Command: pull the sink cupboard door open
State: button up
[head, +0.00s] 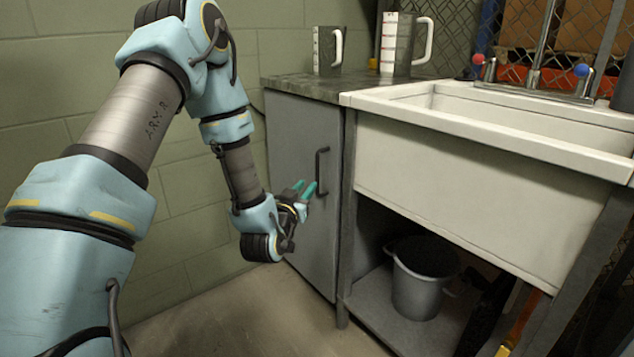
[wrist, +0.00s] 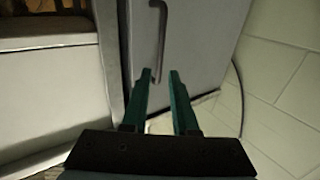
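The sink cupboard door (head: 300,215) is a grey panel under the counter, left of the sink, and looks shut. Its dark vertical bar handle (head: 321,171) is near the door's right edge. My gripper (head: 306,188) is at the lower part of the handle in the head view, its teal fingers pointing toward the door. In the wrist view the door (wrist: 195,40) fills the top middle, and the handle (wrist: 160,38) runs down from the top. My gripper (wrist: 160,75) is open there, with the handle's lower end just beyond and slightly left between the fingertips. I see no contact.
The white sink (head: 480,190) stands right of the cupboard. A grey bucket (head: 418,285) sits on the shelf below it. The floor before the door is clear.

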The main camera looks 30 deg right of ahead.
aim_at(317, 172)
jog(key=x, duration=1)
jog(key=shift+d, duration=0.1)
grip_shut()
dwell(1.2)
